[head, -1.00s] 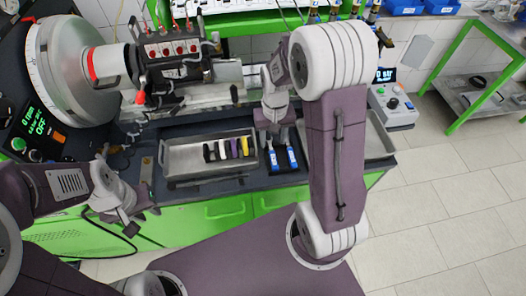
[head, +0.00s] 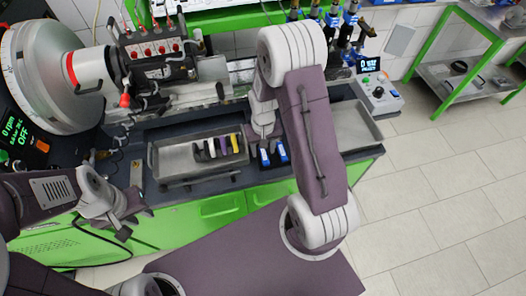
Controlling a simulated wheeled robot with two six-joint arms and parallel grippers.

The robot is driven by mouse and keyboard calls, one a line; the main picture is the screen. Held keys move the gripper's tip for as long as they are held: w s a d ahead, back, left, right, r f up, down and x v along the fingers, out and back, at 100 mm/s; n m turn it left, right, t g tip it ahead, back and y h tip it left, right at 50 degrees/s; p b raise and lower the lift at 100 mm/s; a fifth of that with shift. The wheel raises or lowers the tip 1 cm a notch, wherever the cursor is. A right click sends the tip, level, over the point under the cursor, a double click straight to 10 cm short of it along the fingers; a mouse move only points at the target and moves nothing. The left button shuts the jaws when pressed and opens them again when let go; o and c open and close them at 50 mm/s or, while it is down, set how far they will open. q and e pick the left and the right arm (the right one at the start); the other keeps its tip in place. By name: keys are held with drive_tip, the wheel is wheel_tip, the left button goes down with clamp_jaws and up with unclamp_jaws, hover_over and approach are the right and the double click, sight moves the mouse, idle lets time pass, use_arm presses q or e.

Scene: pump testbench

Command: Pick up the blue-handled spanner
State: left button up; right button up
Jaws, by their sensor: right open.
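Several tools with dark, purple and yellow handles lie side by side in a metal tray (head: 175,170) on the bench. Just right of the tray, two dark items with bright blue parts, a left one (head: 264,157) and a right one (head: 282,153), lie side by side. They are too small for me to tell whether either is the blue-handled spanner. My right gripper (head: 264,134) is open and points down just above and behind them, partly covering their far ends. My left gripper (head: 138,221) hangs empty in front of the bench, left of the tray, its fingers apart.
A second metal tray (head: 362,138) lies to the right, partly behind my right arm. A grey control box (head: 379,97) stands at the bench's right end. The pump rig (head: 150,65) fills the back left. A green-framed trolley (head: 452,70) stands far right. The tiled floor is clear.

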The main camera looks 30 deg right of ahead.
clamp_jaws()
idle(1.4)
